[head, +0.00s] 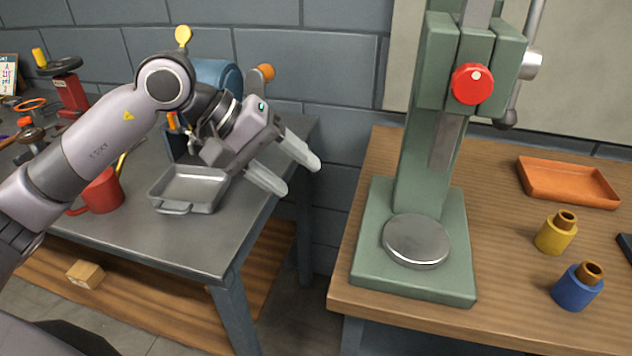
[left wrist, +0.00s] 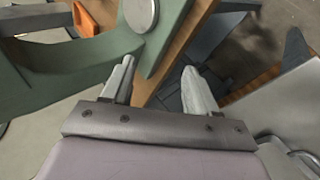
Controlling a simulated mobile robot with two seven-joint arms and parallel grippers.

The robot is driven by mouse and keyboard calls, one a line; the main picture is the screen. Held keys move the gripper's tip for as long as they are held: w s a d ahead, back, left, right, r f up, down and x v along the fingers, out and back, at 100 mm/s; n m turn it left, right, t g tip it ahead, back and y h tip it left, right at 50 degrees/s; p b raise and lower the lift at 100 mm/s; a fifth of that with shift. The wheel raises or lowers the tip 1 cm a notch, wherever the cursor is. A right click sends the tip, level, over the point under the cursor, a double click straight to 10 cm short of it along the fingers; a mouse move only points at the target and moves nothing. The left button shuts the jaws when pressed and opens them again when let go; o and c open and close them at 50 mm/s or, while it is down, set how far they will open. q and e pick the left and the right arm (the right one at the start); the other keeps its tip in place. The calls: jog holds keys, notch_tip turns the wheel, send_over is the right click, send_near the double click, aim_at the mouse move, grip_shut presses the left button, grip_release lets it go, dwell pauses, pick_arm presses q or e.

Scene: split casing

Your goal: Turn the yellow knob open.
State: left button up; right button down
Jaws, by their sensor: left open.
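A round yellow knob (head: 183,36) stands up against the grey wall at the upper left, just above my left arm's elbow. What it is fixed to is hidden behind the arm. A second yellow piece, a small upright grip (head: 40,57), sits on a dark handwheel at the far left. My left gripper (head: 300,178) is open and empty. It hangs over the gap between the two tables, right of both yellow parts and apart from them. Its fingers also show in the left wrist view (left wrist: 157,75), with nothing between them. My right gripper is in neither view.
A green press (head: 365,270) with a red knob (head: 473,84) stands on the right wooden table, with an orange tray (head: 570,195).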

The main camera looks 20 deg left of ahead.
pick_arm(q)
jog(key=d+h, duration=0.1)
jog(key=s+d, duration=0.1)
jog(key=d, duration=0.1)
jog(key=d+n+h, duration=0.1)
jog(key=shift+s+d+r+g+h, duration=0.25)
jog(key=shift+d+g+h, duration=0.05)
jog(key=shift+d, duration=0.05)
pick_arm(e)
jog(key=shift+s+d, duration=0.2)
